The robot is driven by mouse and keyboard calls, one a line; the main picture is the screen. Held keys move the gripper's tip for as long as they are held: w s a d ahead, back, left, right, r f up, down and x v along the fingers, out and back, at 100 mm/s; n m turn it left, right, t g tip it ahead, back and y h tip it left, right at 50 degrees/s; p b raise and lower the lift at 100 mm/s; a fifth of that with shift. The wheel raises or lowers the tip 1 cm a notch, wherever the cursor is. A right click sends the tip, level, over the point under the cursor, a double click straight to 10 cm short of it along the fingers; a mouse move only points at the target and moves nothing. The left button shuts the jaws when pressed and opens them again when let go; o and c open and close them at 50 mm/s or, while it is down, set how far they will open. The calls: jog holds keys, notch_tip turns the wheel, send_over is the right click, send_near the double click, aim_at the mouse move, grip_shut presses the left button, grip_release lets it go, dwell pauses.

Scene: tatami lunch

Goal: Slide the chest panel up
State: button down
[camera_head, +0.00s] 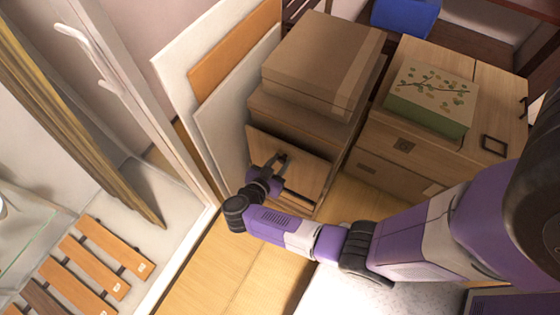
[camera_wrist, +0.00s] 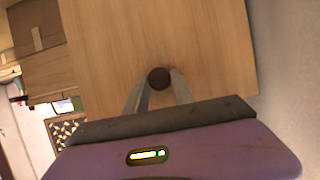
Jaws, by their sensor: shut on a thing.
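The chest panel (camera_head: 301,176) is a light wooden board on the front of the small wooden chest below the cardboard boxes. It looks tilted in the head view, with a dark gap and slats showing below it. In the wrist view the panel (camera_wrist: 205,45) fills the middle. A round dark brown knob (camera_wrist: 158,77) sits on it. My gripper (camera_wrist: 159,84) is shut on the knob, one finger on each side. In the head view my gripper (camera_head: 279,161) reaches the panel's face and hides part of it.
Cardboard boxes (camera_head: 318,62) are stacked on top of the chest. Flat boards (camera_head: 226,122) lean at its left. A wooden cabinet (camera_head: 390,130) with a green patterned box (camera_head: 432,102) stands at its right. Tatami floor (camera_head: 232,265) lies clear in front.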

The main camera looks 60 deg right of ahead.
jog(key=shift+r+p, duration=0.3)
jog(key=shift+r, duration=0.3)
jog(key=c, duration=1.1)
grip_release()
jog(key=shift+v, duration=3.95)
jog(key=shift+f, duration=0.1)
